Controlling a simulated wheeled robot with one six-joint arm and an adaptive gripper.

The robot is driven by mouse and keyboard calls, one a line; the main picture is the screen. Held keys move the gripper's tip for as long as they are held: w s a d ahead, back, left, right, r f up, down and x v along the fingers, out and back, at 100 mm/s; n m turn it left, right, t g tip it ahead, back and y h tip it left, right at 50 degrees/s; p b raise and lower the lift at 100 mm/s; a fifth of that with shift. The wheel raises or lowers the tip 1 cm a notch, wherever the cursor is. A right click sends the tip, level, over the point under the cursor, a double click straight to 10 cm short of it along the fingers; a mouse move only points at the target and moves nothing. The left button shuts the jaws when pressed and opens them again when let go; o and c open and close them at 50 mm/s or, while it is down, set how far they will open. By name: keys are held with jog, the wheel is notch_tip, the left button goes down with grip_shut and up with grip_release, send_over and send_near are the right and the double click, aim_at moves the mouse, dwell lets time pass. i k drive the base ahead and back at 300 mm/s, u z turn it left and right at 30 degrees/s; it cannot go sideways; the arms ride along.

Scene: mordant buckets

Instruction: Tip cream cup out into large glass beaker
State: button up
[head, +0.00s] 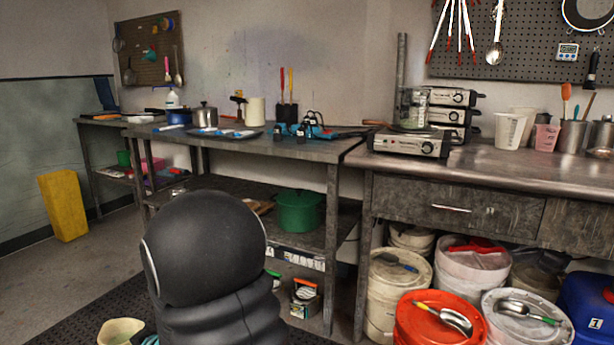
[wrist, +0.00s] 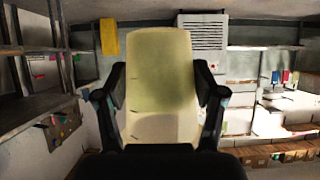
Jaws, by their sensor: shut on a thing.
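My gripper (wrist: 160,88) is shut on the cream cup (wrist: 158,75), with one finger on each side of it in the wrist view. The cup is a tall, pale yellow-cream vessel and fills the middle of that view. In the head view the cream cup (head: 121,332) shows at the bottom left edge, low over the floor and partly cut off. My dark arm stands beside it and hides most of my gripper there. The large glass beaker (head: 413,106) appears as a clear vessel on the right counter, among the metal hotplates. Its contents cannot be made out. The cup is far from it.
The hotplate (head: 408,142) stands at the counter's front left. White plastic beakers (head: 510,130) and a pink cup (head: 546,139) stand further right. Lidded buckets (head: 440,322) crowd below the counter. A yellow bin (head: 63,205) stands at the left, with open floor before it.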

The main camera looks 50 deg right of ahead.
aim_at(414, 104)
jog(key=z, duration=0.45)
jog(key=i, duration=0.5)
jog(key=z, duration=1.1)
jog(key=i, duration=0.45)
jog(key=z, duration=0.45)
